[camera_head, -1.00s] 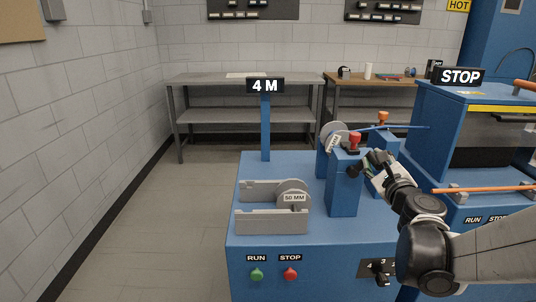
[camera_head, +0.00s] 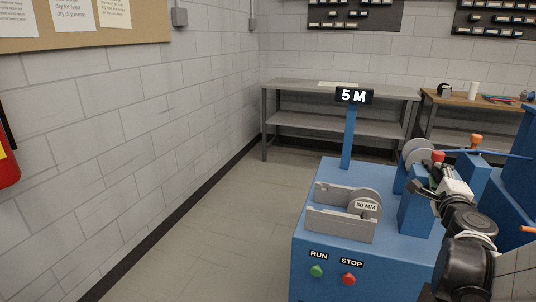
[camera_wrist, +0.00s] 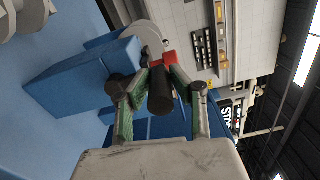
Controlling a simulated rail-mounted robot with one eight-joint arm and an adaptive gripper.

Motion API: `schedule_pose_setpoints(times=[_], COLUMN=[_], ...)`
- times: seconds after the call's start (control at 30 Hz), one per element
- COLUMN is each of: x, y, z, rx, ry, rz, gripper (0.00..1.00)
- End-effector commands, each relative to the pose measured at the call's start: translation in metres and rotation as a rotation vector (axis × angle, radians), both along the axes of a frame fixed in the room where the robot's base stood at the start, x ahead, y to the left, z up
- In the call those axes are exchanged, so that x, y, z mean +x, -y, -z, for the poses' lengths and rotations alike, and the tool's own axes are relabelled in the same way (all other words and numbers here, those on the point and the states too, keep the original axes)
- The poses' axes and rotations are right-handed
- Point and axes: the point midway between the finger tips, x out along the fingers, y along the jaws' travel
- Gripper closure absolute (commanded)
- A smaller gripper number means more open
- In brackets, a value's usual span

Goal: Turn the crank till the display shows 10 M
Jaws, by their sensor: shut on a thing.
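The display (camera_head: 353,96) on a blue post reads 5 M. My gripper (camera_head: 422,189) is at the right, beside a blue upright block of the machine. In the wrist view my gripper (camera_wrist: 160,90) has its two green-lined fingers on either side of the black crank handle (camera_wrist: 160,100) and is shut on it. A red knob (camera_wrist: 166,60) shows just beyond the handle in the wrist view. The rest of the crank is mostly hidden by the fingers and my arm.
On the blue machine, a 50 MM roller (camera_head: 367,207) sits in a grey cradle. A green RUN button (camera_head: 317,271) and red STOP button (camera_head: 348,279) are on its front. Benches stand behind. The floor at left is clear.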

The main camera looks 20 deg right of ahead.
Motion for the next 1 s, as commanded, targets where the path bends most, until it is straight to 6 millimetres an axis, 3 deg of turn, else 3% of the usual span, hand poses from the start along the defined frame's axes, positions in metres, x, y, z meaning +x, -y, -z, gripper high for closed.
schedule_pose_setpoints(times=[0.5,0.53,0.63,1.0], x=[-0.0040,-0.0040,-0.0040,0.0001], y=[0.0033,0.0033,0.0033,-0.0001], z=[0.0003,0.0003,0.0003,0.0001], rx=[-0.013,-0.013,-0.013,-0.002], ry=[-0.012,-0.012,-0.012,-0.001], rz=[0.010,0.010,0.010,0.000], gripper=[1.00,0.77,0.63,0.61])
